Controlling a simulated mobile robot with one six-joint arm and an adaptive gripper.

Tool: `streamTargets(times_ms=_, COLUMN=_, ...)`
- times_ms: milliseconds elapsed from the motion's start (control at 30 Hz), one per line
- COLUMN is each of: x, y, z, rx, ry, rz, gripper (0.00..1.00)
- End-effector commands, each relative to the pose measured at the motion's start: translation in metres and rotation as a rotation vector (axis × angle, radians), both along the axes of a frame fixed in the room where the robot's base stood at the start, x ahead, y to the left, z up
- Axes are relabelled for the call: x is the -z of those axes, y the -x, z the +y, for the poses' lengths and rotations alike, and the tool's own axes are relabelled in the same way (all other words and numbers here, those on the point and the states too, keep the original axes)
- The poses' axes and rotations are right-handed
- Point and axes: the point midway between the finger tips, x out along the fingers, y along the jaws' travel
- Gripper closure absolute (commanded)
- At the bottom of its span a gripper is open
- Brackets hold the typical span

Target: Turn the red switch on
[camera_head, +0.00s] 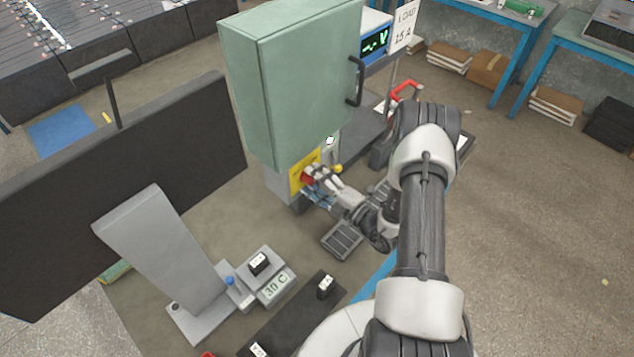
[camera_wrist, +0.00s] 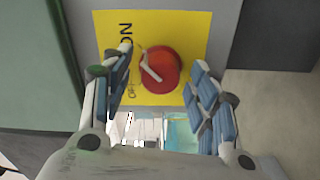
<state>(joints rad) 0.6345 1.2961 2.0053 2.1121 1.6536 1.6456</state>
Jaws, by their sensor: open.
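The red switch (camera_wrist: 160,70) is a round red knob with a pale bar across its face. It sits on a yellow plate (camera_wrist: 184,26) lettered ON and OFF along its left side. The pale bar lies aslant, from upper left to lower right. My gripper (camera_wrist: 160,66) is open, with one finger left and one right of the knob in the wrist view; I cannot tell whether either touches it. In the head view my gripper (camera_head: 319,179) is at the yellow plate (camera_head: 300,173) below the green cabinet, and it mostly hides the red knob.
The green cabinet (camera_head: 290,85) with a dark handle (camera_head: 357,80) overhangs the plate. A dark monitor (camera_head: 120,190) stands to the left. A small device marked 30 C (camera_head: 275,287) and a black battery (camera_head: 326,286) are in front. Open floor (camera_head: 540,220) lies to the right.

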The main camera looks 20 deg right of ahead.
Motion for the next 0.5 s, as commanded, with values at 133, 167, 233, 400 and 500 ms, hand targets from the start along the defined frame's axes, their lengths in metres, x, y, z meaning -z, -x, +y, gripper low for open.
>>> streamTargets(times_ms=133, x=0.0, y=0.009, z=-0.005, rx=0.004, ry=-0.001, rz=0.001, gripper=0.46)
streamTargets(times_ms=167, x=0.0, y=0.013, z=-0.007, rx=0.005, ry=-0.001, rz=0.001, gripper=0.46)
streamTargets(times_ms=233, x=0.0, y=0.025, z=-0.012, rx=0.007, ry=-0.002, rz=0.002, gripper=0.46)
streamTargets(times_ms=400, x=0.0, y=0.06, z=-0.027, rx=0.008, ry=-0.002, rz=0.001, gripper=0.46)
streamTargets(times_ms=500, x=0.0, y=0.079, z=-0.034, rx=0.007, ry=-0.002, rz=0.001, gripper=0.46)
